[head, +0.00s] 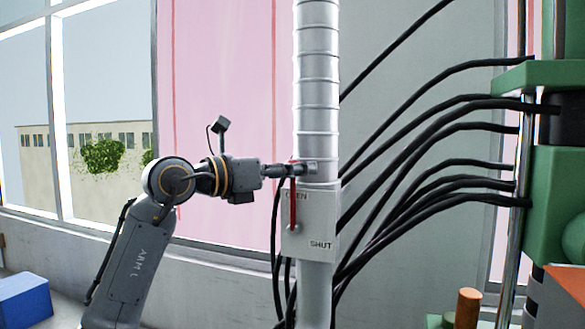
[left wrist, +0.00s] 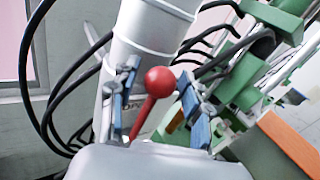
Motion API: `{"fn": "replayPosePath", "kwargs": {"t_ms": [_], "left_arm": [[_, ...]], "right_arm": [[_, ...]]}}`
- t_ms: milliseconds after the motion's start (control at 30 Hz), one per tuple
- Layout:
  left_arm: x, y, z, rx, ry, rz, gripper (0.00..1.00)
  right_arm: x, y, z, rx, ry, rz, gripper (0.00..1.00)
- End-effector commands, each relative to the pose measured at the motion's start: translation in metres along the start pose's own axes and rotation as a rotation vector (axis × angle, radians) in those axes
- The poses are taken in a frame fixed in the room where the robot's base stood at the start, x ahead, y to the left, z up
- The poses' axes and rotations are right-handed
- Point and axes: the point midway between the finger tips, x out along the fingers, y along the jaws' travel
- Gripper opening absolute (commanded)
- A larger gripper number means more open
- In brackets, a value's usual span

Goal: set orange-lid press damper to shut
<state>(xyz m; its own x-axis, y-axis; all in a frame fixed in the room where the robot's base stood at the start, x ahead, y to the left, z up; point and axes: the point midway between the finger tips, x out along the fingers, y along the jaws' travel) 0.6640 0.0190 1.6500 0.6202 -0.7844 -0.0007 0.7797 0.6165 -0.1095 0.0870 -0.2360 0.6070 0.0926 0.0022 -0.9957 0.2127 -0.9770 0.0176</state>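The damper plate (head: 310,243) is a pale panel on the grey duct, marked OPEN at the top and SHUT at the lower right. Its red lever (head: 293,208) stands upright, pointing to OPEN. In the left wrist view the lever's red ball knob (left wrist: 160,80) shows on a red stem. My left gripper (head: 300,169) is at the lever's upper end, hiding the knob in the head view. Its blue-padded fingers (left wrist: 158,103) are apart, one on each side of the knob and stem, with gaps visible. My right gripper is not in view.
The ribbed duct (head: 317,90) rises behind the plate. Black cables (head: 430,135) run from it to the green press (head: 560,200) at right. An orange-topped block (head: 565,283) stands at lower right. A blue box (head: 24,300) lies at lower left.

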Motion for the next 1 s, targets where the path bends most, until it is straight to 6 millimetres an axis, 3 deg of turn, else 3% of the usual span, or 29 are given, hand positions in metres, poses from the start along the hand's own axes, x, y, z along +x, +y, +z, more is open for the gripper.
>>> {"fn": "replayPosePath", "kwargs": {"t_ms": [33, 200, 467, 800, 1000], "left_arm": [[0.000, 0.000, 0.000, 0.000, 0.000, 0.000, 0.31], [0.000, 0.000, 0.000, 0.000, 0.000, 0.000, 0.00], [0.001, -0.002, 0.000, 0.023, 0.013, 0.002, 0.00], [0.022, -0.034, -0.009, 0.309, 0.200, 0.025, 0.00], [0.029, -0.043, -0.017, 0.406, 0.268, 0.031, 0.00]], "right_arm": [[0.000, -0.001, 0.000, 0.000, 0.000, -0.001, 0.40], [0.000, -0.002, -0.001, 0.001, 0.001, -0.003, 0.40], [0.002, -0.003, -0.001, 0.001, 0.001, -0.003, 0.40], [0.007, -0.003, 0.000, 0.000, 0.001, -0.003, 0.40], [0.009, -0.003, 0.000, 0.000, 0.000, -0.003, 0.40]]}}
